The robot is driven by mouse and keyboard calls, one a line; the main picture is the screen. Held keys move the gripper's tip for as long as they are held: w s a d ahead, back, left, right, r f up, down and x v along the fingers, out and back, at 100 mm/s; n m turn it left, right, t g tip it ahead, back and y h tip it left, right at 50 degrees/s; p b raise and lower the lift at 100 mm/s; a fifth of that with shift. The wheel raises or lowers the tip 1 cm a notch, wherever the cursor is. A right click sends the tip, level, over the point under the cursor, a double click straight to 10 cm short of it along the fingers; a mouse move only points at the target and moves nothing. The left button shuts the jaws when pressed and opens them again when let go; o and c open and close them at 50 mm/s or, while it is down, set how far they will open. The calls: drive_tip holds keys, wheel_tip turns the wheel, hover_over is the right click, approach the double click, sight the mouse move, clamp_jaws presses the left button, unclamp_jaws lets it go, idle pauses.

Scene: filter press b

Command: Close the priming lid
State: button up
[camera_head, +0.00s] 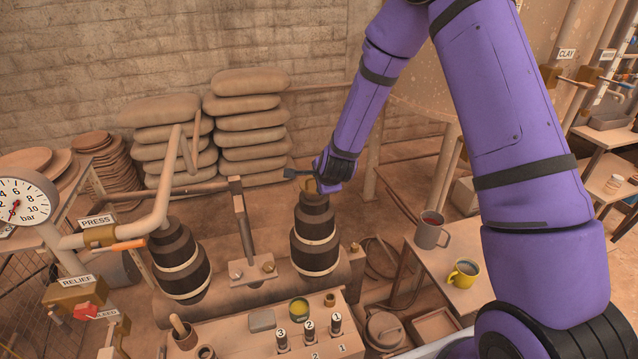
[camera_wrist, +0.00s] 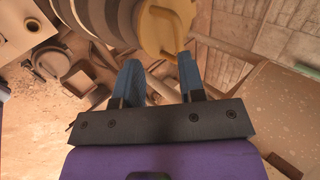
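The yellow priming lid (camera_wrist: 163,28) is in the wrist view, at the end of the dark ringed vessel (camera_wrist: 105,18). A yellow tab on it reaches down near the right fingertip; I cannot tell if they touch. My gripper (camera_wrist: 158,68) is open, its two blue fingers well apart, with nothing held between them. In the head view my gripper (camera_head: 291,174) is at the top of the right dark vessel (camera_head: 314,236). Only a small yellowish part of the lid (camera_head: 309,186) shows there, partly hidden by my gripper. I cannot tell how far the lid is open.
A pipe frame (camera_head: 240,215) and a second dark vessel (camera_head: 180,260) stand to the left. A panel with numbered valves (camera_head: 309,328) is in front. A table on the right holds a grey mug (camera_head: 428,232) and a yellow mug (camera_head: 463,273). Stacked sacks (camera_head: 247,122) lie behind.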

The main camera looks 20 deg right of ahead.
drive_tip(key=v, duration=0.7)
drive_tip(key=shift+w+r, duration=0.1)
